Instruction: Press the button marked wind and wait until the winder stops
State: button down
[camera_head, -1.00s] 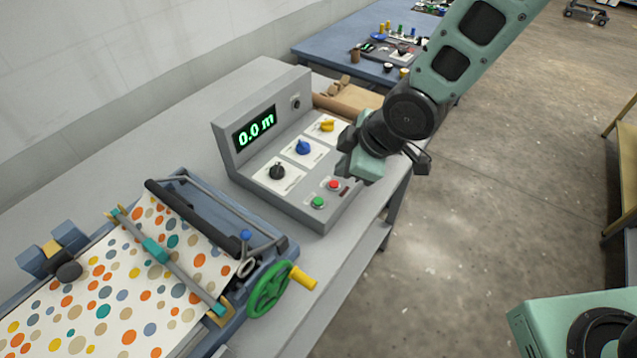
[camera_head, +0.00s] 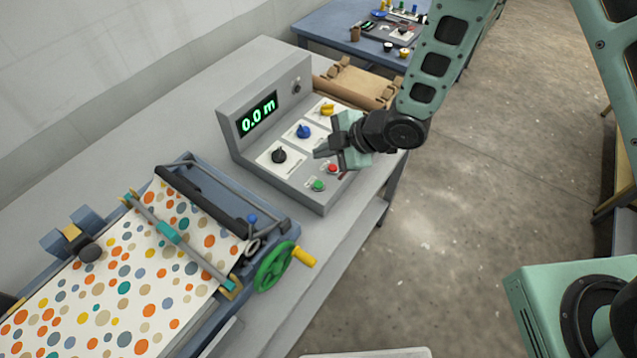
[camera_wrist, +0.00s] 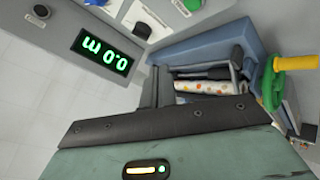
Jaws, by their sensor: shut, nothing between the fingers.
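The grey control box (camera_head: 235,150) stands on the bench, its display (camera_head: 258,115) reading 0.0 m. Black (camera_head: 279,156), blue (camera_head: 303,131) and yellow (camera_head: 327,110) knobs sit on its sloped face. A green button (camera_head: 318,185) and a red button (camera_head: 333,168) are near its front edge; their labels are too small to read. My gripper (camera_head: 322,151) is shut and empty, above the face between the blue knob and the buttons. In the wrist view the display (camera_wrist: 102,52) appears upside down, with the black knob (camera_wrist: 142,30) and green button (camera_wrist: 193,5) at the top.
The roller machine (camera_head: 275,212) with spotted paper (camera_head: 140,270) and a green handwheel (camera_head: 273,267) stands left of the box. A blue table (camera_head: 330,32) is at the back. The floor right of the bench is clear.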

aim_at(323, 185)
notch_tip(323, 185, down, 8)
jog(key=b, duration=0.5)
jog(key=shift+r, duration=0.15)
jog(key=shift+f+b, duration=0.35)
jog(key=shift+b, duration=0.1)
jog(key=shift+f, duration=0.15)
dwell(1.2)
jog(key=shift+f+b, duration=0.3)
jog(key=shift+b, duration=0.25)
jog(key=shift+f+b, duration=0.35)
jog(key=shift+b, duration=0.05)
dwell(0.5)
jog(key=shift+r, duration=0.1)
jog(key=shift+r+p, duration=0.45)
jog(key=shift+r, duration=0.25)
